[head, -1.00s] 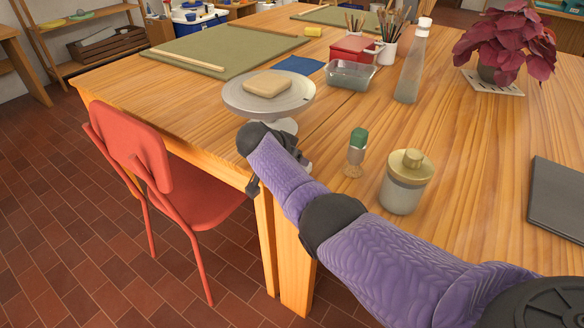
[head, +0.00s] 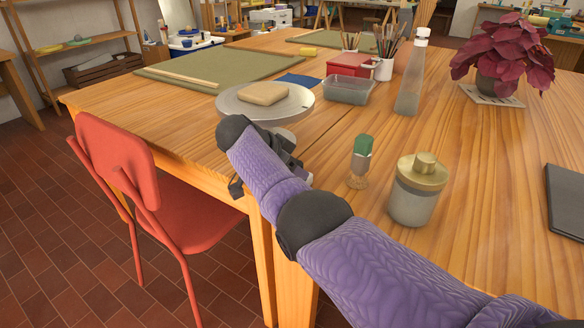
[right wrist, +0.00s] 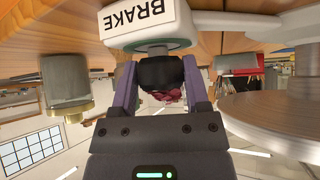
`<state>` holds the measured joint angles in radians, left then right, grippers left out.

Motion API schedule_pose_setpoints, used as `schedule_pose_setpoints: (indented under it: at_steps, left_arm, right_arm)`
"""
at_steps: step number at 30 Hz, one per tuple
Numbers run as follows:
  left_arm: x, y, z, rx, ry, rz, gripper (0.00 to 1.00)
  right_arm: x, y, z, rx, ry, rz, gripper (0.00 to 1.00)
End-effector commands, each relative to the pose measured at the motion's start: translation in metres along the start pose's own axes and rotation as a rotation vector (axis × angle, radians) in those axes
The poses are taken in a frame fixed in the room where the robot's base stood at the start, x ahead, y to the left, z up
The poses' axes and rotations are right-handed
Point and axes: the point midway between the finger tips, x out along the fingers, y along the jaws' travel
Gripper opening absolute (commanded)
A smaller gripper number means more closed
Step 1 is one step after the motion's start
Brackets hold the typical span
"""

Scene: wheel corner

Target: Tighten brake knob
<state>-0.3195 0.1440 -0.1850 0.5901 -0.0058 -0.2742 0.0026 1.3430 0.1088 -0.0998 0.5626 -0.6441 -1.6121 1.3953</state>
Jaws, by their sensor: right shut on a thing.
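The wheel (head: 228,107), a pale grey turntable with a tan clay slab (head: 263,93) on it, stands near the table's left edge in the head view. Its disc (right wrist: 285,115) fills the right of the right wrist view. A pale housing (right wrist: 150,38) with a white BRAKE label (right wrist: 150,16) is at the top there. Below the label, the dark brake knob (right wrist: 160,74) sits between the purple fingers of my right gripper (right wrist: 161,84), which is shut on it. In the head view my right forearm and wrist mostly hide this gripper and the knob. My left gripper is not in view.
A green-topped tool (head: 360,160) and a lidded jar (head: 412,205) stand close right of my right arm. A clear bottle (head: 411,85), a plastic tub (head: 347,91) and a potted plant (head: 502,60) stand farther back. A red chair (head: 118,160) is at the left.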

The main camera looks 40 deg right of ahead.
Motion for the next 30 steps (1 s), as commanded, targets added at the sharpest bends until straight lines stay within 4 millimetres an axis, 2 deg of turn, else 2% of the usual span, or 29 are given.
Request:
schedule_pose_setpoints:
  at_steps: [3, 4, 9, 18, 20, 27, 30]
  left_arm:
    - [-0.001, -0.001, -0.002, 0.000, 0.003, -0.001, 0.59]
    - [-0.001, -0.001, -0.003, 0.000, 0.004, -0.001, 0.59]
    - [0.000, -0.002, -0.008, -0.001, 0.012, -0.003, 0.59]
    - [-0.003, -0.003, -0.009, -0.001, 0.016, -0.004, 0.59]
    - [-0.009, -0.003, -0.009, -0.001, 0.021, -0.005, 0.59]
    - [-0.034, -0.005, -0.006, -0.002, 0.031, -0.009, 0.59]
    - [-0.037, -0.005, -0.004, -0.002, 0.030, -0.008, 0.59]
  right_arm:
    - [-0.002, -0.001, -0.003, 0.004, 0.005, -0.006, 0.01]
    - [-0.002, -0.001, -0.003, 0.004, 0.005, -0.007, 0.61]
    - [-0.001, -0.001, -0.002, 0.002, 0.003, -0.005, 0.95]
    - [-0.006, -0.001, -0.002, 0.001, 0.002, -0.005, 0.95]
    - [-0.017, -0.001, -0.004, 0.002, 0.002, -0.007, 0.95]
    - [-0.079, -0.001, -0.005, 0.003, 0.002, -0.010, 0.95]
    - [-0.093, -0.001, -0.003, 0.002, 0.003, -0.007, 0.95]
